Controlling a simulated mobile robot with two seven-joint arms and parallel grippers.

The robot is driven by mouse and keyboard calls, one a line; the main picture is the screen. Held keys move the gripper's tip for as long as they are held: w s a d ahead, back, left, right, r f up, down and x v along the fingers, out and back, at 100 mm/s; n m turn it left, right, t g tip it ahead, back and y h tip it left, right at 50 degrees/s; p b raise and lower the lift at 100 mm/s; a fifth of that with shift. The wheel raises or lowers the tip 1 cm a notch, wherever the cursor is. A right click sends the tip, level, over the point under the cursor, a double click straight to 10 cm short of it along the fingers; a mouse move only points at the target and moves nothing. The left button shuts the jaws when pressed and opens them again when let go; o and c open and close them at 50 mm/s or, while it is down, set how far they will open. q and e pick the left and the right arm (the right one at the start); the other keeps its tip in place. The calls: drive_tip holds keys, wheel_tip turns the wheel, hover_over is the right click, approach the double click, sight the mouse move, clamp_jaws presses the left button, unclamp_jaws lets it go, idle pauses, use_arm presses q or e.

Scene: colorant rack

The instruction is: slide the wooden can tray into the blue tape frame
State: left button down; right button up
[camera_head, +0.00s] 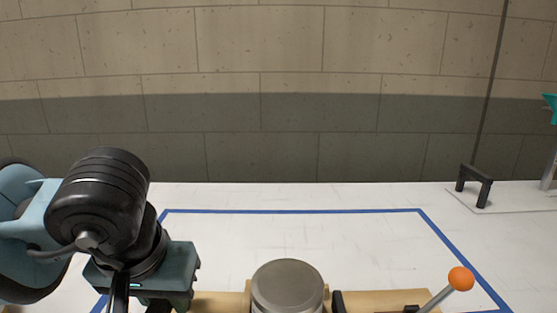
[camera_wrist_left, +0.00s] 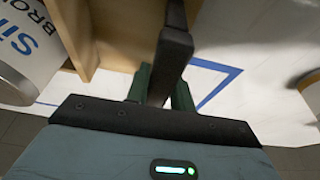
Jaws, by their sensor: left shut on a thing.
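The wooden can tray (camera_head: 220,302) shows only as a strip at the bottom of the head view, with a grey-lidded can (camera_head: 287,285) at it. In the left wrist view, the tray's wooden wall (camera_wrist_left: 112,38) stands beside a white labelled can (camera_wrist_left: 30,45). A black bar handle (camera_wrist_left: 174,48) runs between the fingers of my left gripper (camera_wrist_left: 161,88), which is shut on it. The blue tape frame (camera_head: 290,211) is on the white table. The tray overlaps its near part, and the near edge is mostly hidden. My right gripper is not in view.
An orange ball on a metal rod (camera_head: 461,279) stands at the lower right. A black handle (camera_head: 475,185) on a pale plate is at the table's back right. The table inside the far part of the frame is bare. A block wall stands behind.

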use_arm(q)
drive_tip(key=shift+w+b, duration=0.35)
drive_tip(key=shift+w, duration=3.15)
drive_tip(key=shift+w, duration=0.35)
drive_tip(key=shift+w+r, duration=0.1)
drive_tip(key=shift+w, duration=1.55)
drive_tip(key=shift+w+p, duration=0.4)
drive_tip(key=shift+w, duration=1.45)
drive_tip(key=shift+w, duration=0.1)
